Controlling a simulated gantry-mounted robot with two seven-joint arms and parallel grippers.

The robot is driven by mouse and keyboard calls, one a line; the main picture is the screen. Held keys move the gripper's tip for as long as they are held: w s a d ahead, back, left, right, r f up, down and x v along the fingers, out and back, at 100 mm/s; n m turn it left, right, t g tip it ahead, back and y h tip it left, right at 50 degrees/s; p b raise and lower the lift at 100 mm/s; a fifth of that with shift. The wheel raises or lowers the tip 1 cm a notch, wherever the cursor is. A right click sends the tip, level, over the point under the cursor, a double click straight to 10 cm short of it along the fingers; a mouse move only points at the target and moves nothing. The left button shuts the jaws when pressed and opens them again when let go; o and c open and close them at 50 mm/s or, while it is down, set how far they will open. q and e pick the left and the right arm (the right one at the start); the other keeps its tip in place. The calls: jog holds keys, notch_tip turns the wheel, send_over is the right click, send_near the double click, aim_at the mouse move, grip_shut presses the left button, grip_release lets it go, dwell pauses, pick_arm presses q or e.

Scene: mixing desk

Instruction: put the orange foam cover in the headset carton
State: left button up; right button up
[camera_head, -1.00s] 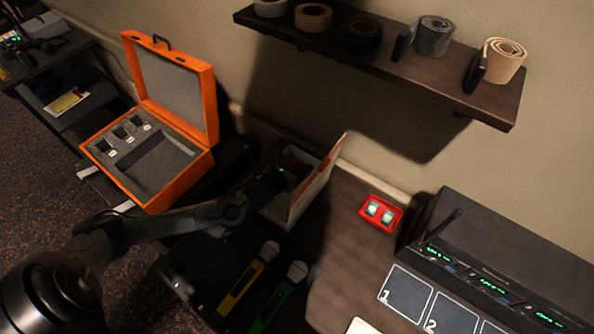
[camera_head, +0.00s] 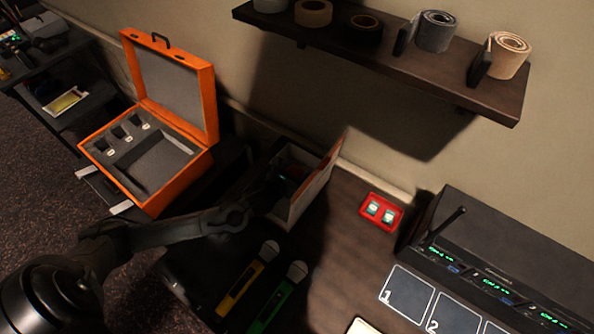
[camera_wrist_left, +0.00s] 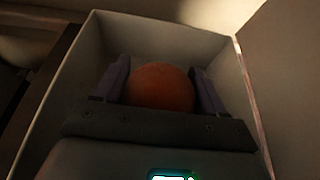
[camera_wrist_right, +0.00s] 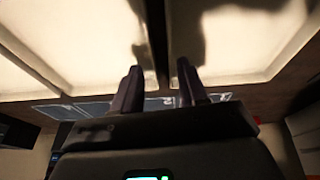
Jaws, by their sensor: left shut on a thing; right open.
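The headset carton (camera_head: 309,193) is a white open box with its flap up, at the middle of the head view. My left gripper (camera_head: 284,178) reaches down into its opening. In the left wrist view the orange foam cover (camera_wrist_left: 162,88) is a round ball between the two fingers of my left gripper (camera_wrist_left: 160,75), which is shut on it. The carton's pale walls (camera_wrist_left: 78,75) surround the cover and fingers there. In the head view the cover is mostly hidden by the gripper. My right gripper (camera_wrist_right: 158,70) is open and empty in the right wrist view.
An orange case (camera_head: 205,165) stands open left of the carton. Yellow (camera_head: 240,286) and green (camera_head: 275,304) microphones lie in front. A red tray (camera_head: 381,212) and a black receiver rack (camera_head: 500,250) stand to the right. A shelf (camera_head: 440,85) with tape rolls overhangs behind.

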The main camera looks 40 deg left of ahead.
pick_arm(q)
jog(key=o, duration=1)
pick_arm(e)
jog(key=shift+d, duration=0.15)
pick_arm(q)
jog(key=shift+r+p, duration=0.3)
jog(key=shift+r, duration=0.15)
pick_arm(e)
jog(key=shift+r, duration=0.3)
pick_arm(q)
jog(key=shift+s+r, duration=0.25)
jog(key=shift+r, duration=0.05)
pick_arm(e)
jog(key=shift+r, duration=0.15)
pick_arm(q)
jog(key=p+v, duration=0.1)
jog(key=v, duration=1)
jog(key=shift+s+p, duration=0.25)
jog(key=shift+p, duration=0.15)
pick_arm(e)
jog(key=shift+r, duration=0.75)
